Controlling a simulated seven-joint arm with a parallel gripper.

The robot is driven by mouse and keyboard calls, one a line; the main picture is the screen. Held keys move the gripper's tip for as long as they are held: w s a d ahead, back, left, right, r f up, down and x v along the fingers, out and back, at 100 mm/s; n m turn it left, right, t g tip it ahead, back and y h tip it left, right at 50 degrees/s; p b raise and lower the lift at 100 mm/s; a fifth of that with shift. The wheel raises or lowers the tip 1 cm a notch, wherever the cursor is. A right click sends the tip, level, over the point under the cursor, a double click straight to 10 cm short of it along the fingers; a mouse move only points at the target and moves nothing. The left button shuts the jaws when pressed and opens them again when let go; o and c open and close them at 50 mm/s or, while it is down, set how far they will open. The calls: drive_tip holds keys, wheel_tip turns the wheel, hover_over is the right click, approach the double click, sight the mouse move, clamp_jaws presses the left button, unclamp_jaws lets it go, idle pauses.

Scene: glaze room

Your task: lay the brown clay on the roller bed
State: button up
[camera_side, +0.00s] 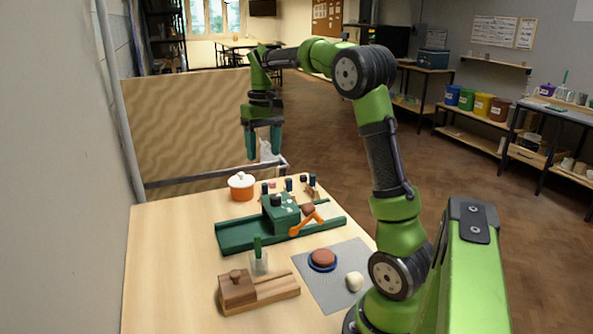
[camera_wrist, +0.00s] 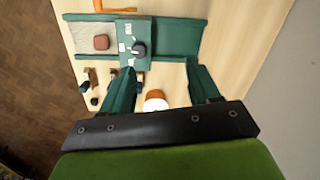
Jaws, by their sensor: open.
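A brown block of clay (camera_side: 308,209) lies on the right part of the green roller bed (camera_side: 230,238), beside the roller housing and behind the orange crank. In the wrist view the brown clay (camera_wrist: 101,42) rests on the left part of the bed (camera_wrist: 180,40), apart from the housing. A second reddish-brown round lump (camera_side: 323,257) sits in a blue ring or dish on the grey mat. My gripper (camera_side: 263,152) is open and empty, high above the far end of the table. Its fingers also show in the wrist view (camera_wrist: 160,72), with nothing between them.
A white-and-orange pot (camera_side: 241,188) stands behind the bed, near small dark-topped tools (camera_side: 289,185). A pale ball (camera_side: 354,281) lies on the grey mat (camera_side: 318,287). The table's left side is clear.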

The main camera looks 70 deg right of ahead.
drive_tip(key=s+a+r+n+t, duration=0.1)
drive_tip(key=s+a+t, duration=0.1)
drive_tip(key=a, duration=0.5)
drive_tip(key=s+a+r+n+t, duration=0.1)
drive_tip(key=s+a+r, duration=0.1)
drive_tip(key=a, duration=0.5)
drive_tip(key=s+a+f+t+y, duration=0.1)
drive_tip(key=s+a+f+t, duration=0.3)
drive_tip(key=s+a, duration=0.4)
drive_tip(key=a, duration=0.2)
drive_tip(key=shift+s+a, duration=0.3)
drive_tip(key=shift+s, duration=0.1)
